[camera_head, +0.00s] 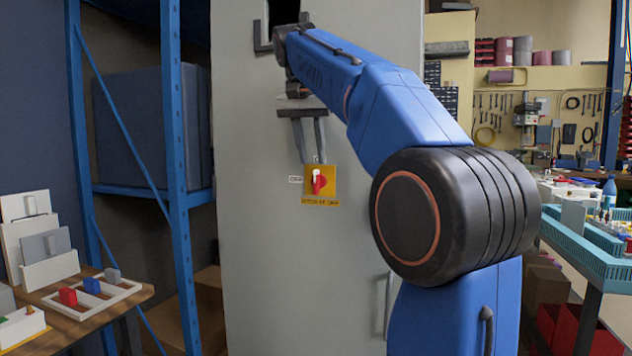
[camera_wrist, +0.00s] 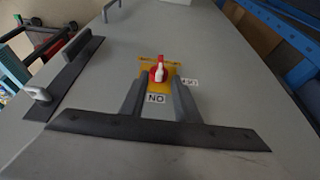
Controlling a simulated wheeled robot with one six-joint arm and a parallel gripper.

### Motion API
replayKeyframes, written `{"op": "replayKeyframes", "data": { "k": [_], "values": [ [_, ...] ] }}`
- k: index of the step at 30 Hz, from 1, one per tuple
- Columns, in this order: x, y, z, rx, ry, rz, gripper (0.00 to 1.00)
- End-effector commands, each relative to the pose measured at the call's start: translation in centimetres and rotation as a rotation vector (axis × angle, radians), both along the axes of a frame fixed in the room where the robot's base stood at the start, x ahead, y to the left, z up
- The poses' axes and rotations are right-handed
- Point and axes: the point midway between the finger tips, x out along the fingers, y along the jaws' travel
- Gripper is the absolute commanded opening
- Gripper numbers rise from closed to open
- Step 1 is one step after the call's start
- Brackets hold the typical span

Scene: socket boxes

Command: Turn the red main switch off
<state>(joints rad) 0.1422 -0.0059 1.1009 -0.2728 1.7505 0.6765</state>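The red main switch (camera_head: 319,183) is a red rotary knob with a white-marked handle on a yellow plate, on the front of a tall grey cabinet (camera_head: 262,230). Its white mark points up in the head view. The wrist view shows the switch (camera_wrist: 158,73) upside down, with the white mark toward a label (camera_wrist: 156,98) that reads as an inverted "ON". A second small label (camera_wrist: 189,82) sits to the side. My gripper (camera_head: 311,160) is just above the plate, its two fingers apart with nothing between them. In the wrist view the gripper (camera_wrist: 157,84) straddles the "ON" label, and the knob lies beyond the fingertips.
A door handle (camera_head: 387,305) stands out low on the cabinet's right. A blue shelf frame (camera_head: 174,120) stands close on the left. A wooden table with a white tray (camera_head: 92,297) is at lower left. A teal-edged workbench (camera_head: 590,255) is at right.

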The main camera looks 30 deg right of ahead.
Motion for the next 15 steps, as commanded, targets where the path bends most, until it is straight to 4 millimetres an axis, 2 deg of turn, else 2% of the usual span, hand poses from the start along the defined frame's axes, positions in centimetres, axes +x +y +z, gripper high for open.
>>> {"op": "replayKeyframes", "data": {
  "k": [9,15],
  "values": [
    [1.2,-1.7,-5.0,0.000,0.001,-0.001,0.29],
    [1.7,-2.3,-7.0,0.000,0.000,-0.001,0.29]
  ]
}}
